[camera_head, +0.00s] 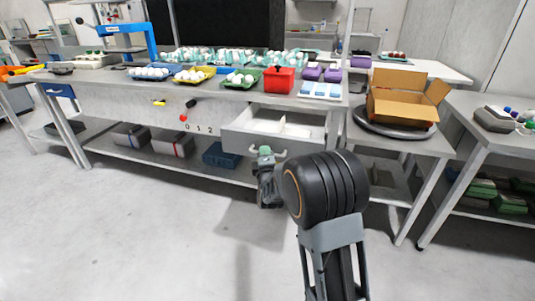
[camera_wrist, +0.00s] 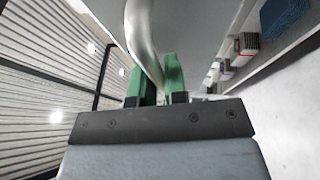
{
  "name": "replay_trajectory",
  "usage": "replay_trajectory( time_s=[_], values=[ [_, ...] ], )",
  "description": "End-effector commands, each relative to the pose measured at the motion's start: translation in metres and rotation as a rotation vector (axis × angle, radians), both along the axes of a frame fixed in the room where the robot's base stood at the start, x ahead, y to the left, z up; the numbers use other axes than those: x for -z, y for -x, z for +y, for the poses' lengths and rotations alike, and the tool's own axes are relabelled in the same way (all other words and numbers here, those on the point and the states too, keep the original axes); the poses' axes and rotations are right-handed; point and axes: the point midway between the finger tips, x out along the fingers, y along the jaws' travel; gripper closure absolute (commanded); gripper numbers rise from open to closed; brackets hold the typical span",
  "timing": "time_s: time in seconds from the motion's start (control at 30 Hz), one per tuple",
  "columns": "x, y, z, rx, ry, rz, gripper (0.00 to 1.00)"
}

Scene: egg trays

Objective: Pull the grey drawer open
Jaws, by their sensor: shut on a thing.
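The grey drawer (camera_head: 240,138) stands pulled out from under the table top, its inside showing, with a small pale object (camera_head: 283,124) in it. My gripper (camera_head: 265,152) is at the drawer's front face. In the wrist view its two green fingers (camera_wrist: 158,82) are shut on the drawer's rounded metal handle (camera_wrist: 140,38), which passes between them. The grey drawer front (camera_wrist: 195,30) fills the upper middle of that view. The handle is hidden behind my gripper in the head view.
The table above holds egg trays, including a yellow one (camera_head: 208,73), and a red box (camera_head: 279,80). A blue crate (camera_head: 221,155) sits on the lower shelf. An open cardboard box (camera_head: 403,107) stands at right. The floor in front is clear.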

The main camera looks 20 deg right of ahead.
Motion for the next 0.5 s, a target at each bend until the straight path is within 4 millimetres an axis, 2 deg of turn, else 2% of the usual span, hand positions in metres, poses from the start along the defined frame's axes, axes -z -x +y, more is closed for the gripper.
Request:
replay_trajectory(
  time_s=[0.43, 0.47, 0.5],
  values=[
    [-0.0006, 0.0013, 0.0040, -0.003, 0.001, -0.001, 1.00],
    [-0.0005, 0.0013, 0.0041, -0.003, 0.001, -0.001, 0.86],
    [-0.0005, 0.0013, 0.0041, -0.003, 0.001, -0.001, 0.83]
  ],
)
